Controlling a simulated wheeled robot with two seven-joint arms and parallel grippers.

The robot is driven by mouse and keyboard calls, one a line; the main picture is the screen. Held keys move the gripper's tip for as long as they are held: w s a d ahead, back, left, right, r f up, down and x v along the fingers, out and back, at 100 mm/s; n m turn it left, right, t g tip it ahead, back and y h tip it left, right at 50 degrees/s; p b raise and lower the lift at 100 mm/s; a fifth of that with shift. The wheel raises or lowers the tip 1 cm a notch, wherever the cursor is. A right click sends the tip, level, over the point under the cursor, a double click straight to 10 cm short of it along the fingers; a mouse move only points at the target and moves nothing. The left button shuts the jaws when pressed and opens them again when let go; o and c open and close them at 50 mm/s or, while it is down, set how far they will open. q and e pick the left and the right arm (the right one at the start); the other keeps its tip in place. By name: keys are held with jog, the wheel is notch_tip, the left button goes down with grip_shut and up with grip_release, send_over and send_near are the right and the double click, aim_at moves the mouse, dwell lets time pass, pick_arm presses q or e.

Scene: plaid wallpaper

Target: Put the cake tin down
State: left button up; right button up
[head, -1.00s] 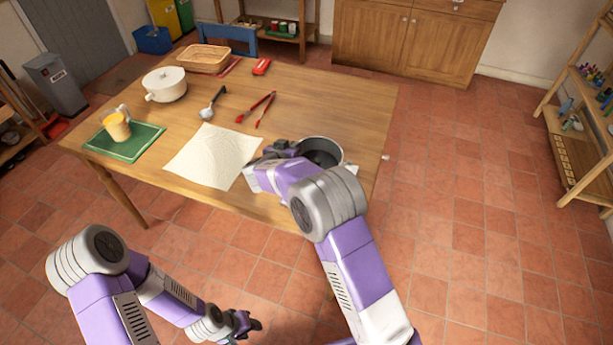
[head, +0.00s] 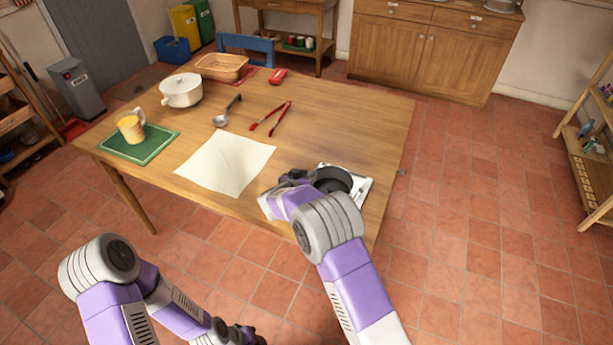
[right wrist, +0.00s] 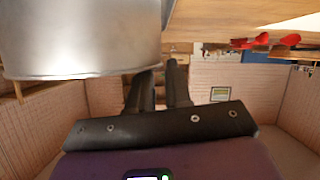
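The dark round cake tin (head: 335,181) is at the table's near right corner, over a white flat square thing (head: 362,187). In the right wrist view its pale metal wall (right wrist: 80,38) fills the upper left, rim level. My right gripper (head: 290,178) is at the tin's left side. In the right wrist view its fingers (right wrist: 163,80) come together at the tin's rim, shut on its wall. Whether the tin's base touches the white thing is hidden. My left gripper (head: 240,336) is low, at the bottom edge, partly cut off and away from the table.
The table's middle right is clear.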

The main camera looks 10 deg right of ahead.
jog(key=shift+o, duration=0.8)
jog(key=shift+a+r, duration=0.1)
jog(key=shift+r, duration=0.05)
jog(key=p+v, duration=0.3)
jog(key=v, duration=0.9)
